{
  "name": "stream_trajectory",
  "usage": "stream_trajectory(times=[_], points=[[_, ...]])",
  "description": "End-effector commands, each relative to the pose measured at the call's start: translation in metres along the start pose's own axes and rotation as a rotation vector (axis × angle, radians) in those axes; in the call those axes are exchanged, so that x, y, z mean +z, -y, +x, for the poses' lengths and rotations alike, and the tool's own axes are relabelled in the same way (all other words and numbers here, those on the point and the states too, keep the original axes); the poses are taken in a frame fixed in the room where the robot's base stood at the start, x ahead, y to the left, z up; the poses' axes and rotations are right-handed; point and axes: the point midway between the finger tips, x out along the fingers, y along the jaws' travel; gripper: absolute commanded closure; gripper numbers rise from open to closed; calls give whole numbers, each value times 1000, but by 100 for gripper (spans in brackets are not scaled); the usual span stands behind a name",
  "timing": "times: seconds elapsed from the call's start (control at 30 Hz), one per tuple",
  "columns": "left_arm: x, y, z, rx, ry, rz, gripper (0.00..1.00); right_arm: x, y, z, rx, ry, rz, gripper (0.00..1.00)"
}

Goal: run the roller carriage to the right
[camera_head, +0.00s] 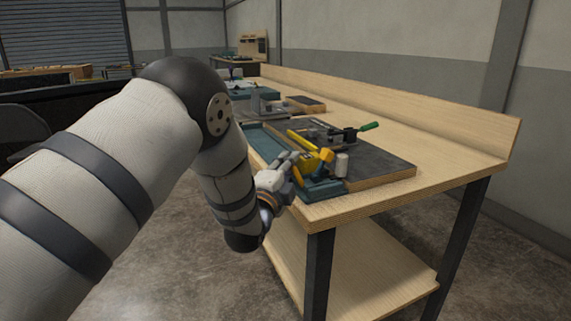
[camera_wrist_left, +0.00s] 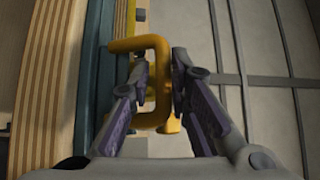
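The roller carriage has a yellow handle (camera_head: 308,167) at the near end of a blue-grey rail (camera_head: 262,142) on the workbench. A white cylinder (camera_head: 342,164) stands just right of the handle. In the left wrist view the handle is a yellow loop (camera_wrist_left: 160,50). My left gripper (camera_head: 286,166) reaches it from the left. In the wrist view its fingers (camera_wrist_left: 160,75) sit on both sides of the loop's outer bar, one inside the loop and one outside, close against it. Exact contact is hard to see. My right gripper is not in view.
A dark board (camera_head: 375,160) carries a clamp with a green handle (camera_head: 369,127) and a yellow bar behind the carriage. Other fixtures (camera_head: 262,102) stand farther back. The wooden bench top (camera_head: 440,145) is clear at the right; a raised back edge runs along the wall.

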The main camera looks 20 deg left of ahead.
Motion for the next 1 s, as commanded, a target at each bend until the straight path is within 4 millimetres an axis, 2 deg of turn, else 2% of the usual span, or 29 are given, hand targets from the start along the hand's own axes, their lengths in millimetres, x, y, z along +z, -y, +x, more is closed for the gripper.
stream_trajectory(times=[0.3,0.37,0.6,0.7,0.83,1.0], points=[[1,0,-5,0,3,2,80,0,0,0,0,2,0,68],[1,0,-15,1,2,3,80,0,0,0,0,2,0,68],[0,0,-80,3,1,3,80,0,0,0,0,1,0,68],[0,0,-101,1,2,4,80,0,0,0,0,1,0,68],[0,0,-117,-1,1,2,80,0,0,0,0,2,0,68],[0,1,-121,-3,1,2,80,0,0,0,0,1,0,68]])
